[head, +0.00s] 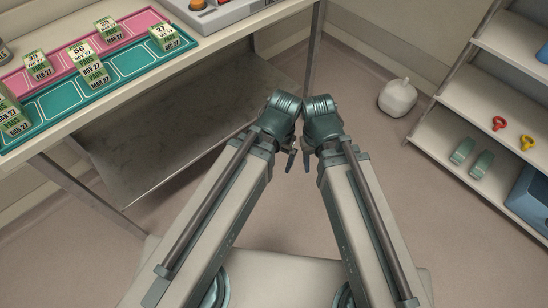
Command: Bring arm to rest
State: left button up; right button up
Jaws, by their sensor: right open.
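My two arms reach forward from the bottom of the head view, and their elbows come close together at the middle. My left gripper (291,160) is mostly hidden under its arm; only a small dark tip shows, and its opening cannot be seen. My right gripper (307,159) shows a little better beside it and is open, with nothing seen in it. Both hang over the floor, apart from the table and the shelves. I cannot tell whether the two arms touch.
A table (217,43) at the upper left bears a pink mat (62,67), a teal mat (57,104), several dated green-and-white packs (80,52) and a grey device (225,12). A lower metal shelf (160,140) sits beneath. Shelves (440,147) stand right.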

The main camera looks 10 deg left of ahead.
pick_arm(q)
notch_tip(320, 180, up, 15)
jog(key=p, duration=1.4)
jog(key=shift+f, duration=0.4)
jog(key=shift+c, duration=0.2)
